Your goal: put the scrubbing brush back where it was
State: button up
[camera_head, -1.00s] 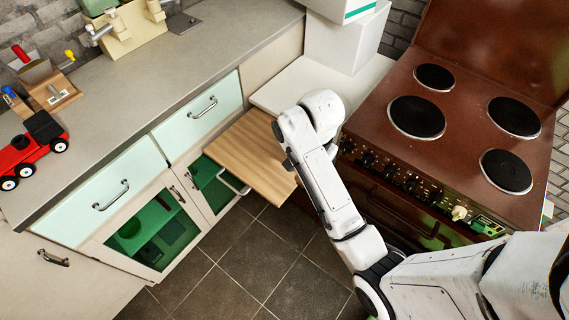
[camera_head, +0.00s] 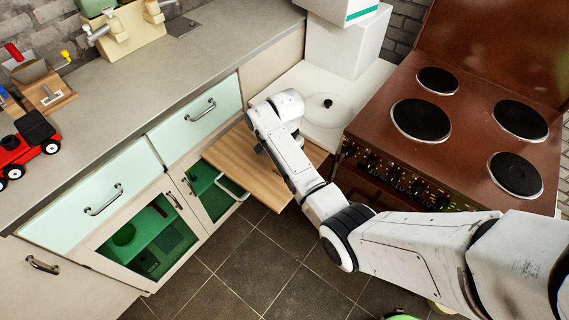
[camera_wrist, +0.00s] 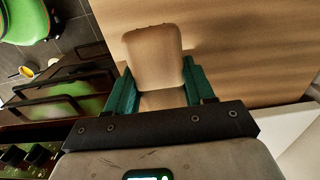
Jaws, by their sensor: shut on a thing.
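The scrubbing brush (camera_wrist: 153,50) shows in the wrist view as a pale brown, rounded block between the green fingers of my gripper (camera_wrist: 157,75). My gripper is shut on it, over the pull-out wooden board (camera_head: 240,168). Wood grain fills the background behind the brush; I cannot tell whether the brush touches the board. In the head view the brush is hidden, and my arm covers the gripper and part of the board.
A white surface with a round, black-knobbed lid (camera_head: 327,110) lies behind the board. The brown stove (camera_head: 455,145) stands at the right. A grey counter (camera_head: 140,95) carries a red toy truck (camera_head: 25,145). Tiled floor (camera_head: 290,260) lies below the board.

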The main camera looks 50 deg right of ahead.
jog(key=shift+w+f, duration=0.15)
jog(key=shift+f, duration=0.05)
jog(key=shift+w+f, duration=0.1)
jog(key=shift+f, duration=1.55)
jog(key=shift+f, duration=0.15)
jog(key=o, duration=1.2)
